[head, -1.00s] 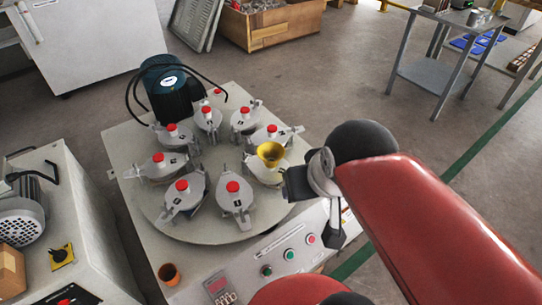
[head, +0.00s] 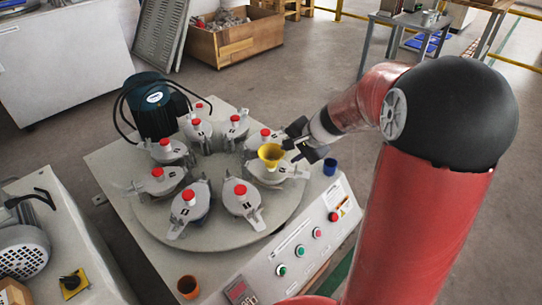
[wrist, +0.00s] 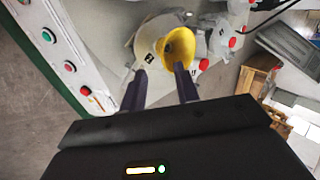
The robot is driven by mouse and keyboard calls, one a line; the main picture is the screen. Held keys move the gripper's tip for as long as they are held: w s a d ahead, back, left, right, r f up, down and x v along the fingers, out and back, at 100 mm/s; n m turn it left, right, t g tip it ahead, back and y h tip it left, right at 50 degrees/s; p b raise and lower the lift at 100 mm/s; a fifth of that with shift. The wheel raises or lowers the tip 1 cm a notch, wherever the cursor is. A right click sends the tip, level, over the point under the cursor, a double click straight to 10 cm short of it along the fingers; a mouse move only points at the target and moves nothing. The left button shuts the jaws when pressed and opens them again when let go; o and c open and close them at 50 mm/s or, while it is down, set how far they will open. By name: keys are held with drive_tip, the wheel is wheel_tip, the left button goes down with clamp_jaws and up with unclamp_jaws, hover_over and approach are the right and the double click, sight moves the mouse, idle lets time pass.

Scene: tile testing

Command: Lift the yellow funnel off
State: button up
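The yellow funnel (head: 270,153) stands mouth up on a grey jar holder at the right side of the round turntable (head: 215,238). In the wrist view the funnel (wrist: 181,46) lies just beyond the fingertips, nearer the right finger. My gripper (head: 292,143) is beside the funnel on its right in the head view. In the wrist view my gripper (wrist: 160,70) has its two fingers apart with nothing held between them. Whether a fingertip touches the funnel I cannot tell. The funnel's lower end is hidden in the head view.
Several grey clamped jars with red caps (head: 240,189) ring the turntable. A dark motor (head: 155,107) stands behind it. A blue cup (head: 330,166) and an orange-brown cup (head: 188,286) stand on the machine top. A button panel (head: 310,240) faces front.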

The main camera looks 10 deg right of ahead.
sight(266, 151)
drive_tip(key=x, duration=0.8)
drive_tip(key=shift+w+d, duration=0.2)
drive_tip(key=shift+w, duration=0.3)
clamp_jaws()
